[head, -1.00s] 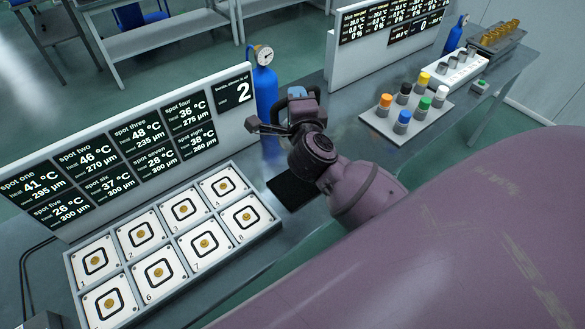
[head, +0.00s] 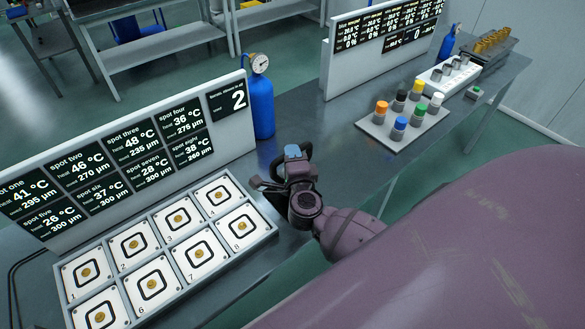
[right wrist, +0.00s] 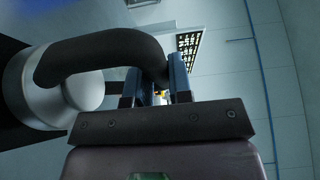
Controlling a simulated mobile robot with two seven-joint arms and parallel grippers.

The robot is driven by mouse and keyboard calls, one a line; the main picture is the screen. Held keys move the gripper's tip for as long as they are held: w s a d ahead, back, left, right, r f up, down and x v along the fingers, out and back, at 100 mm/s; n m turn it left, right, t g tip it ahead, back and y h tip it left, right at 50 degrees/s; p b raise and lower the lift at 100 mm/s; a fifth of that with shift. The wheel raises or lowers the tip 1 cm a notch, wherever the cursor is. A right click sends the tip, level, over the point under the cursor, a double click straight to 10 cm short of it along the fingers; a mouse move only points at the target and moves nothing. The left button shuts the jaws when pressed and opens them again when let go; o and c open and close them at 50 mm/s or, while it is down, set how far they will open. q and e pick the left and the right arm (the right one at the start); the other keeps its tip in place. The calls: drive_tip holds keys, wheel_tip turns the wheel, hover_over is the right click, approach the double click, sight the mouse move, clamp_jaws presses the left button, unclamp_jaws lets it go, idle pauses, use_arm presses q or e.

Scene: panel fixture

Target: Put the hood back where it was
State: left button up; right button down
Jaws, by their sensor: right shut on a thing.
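My right gripper (head: 294,156) is shut on the black curved handle (right wrist: 100,50) of a thing that I take to be the hood. In the right wrist view the handle passes between the two blue-grey fingers (right wrist: 154,88). A silver rounded body (right wrist: 60,85) with a black part shows at the left there. In the head view the handle (head: 306,153) shows at the gripper, just right of the numbered tray (head: 262,238). The hood's body is mostly hidden there, and I cannot tell whether it touches the bench. My left gripper is not in view.
The tray holds several square spots with gold discs. A readout panel (head: 232,140) stands behind it, with a blue gas cylinder (head: 260,108) at its right end. A board with coloured-capped bottles (head: 378,128) lies farther right. Bare bench (head: 330,140) lies between.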

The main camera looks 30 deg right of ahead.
wheel_tip(320, 180, down, 3)
drive_tip(key=shift+f+b, duration=0.1)
drive_tip(key=shift+b, duration=0.35)
drive_tip(key=shift+f, duration=0.55)
drive_tip(key=c, duration=1)
unclamp_jaws()
drive_tip(key=shift+c, duration=0.2)
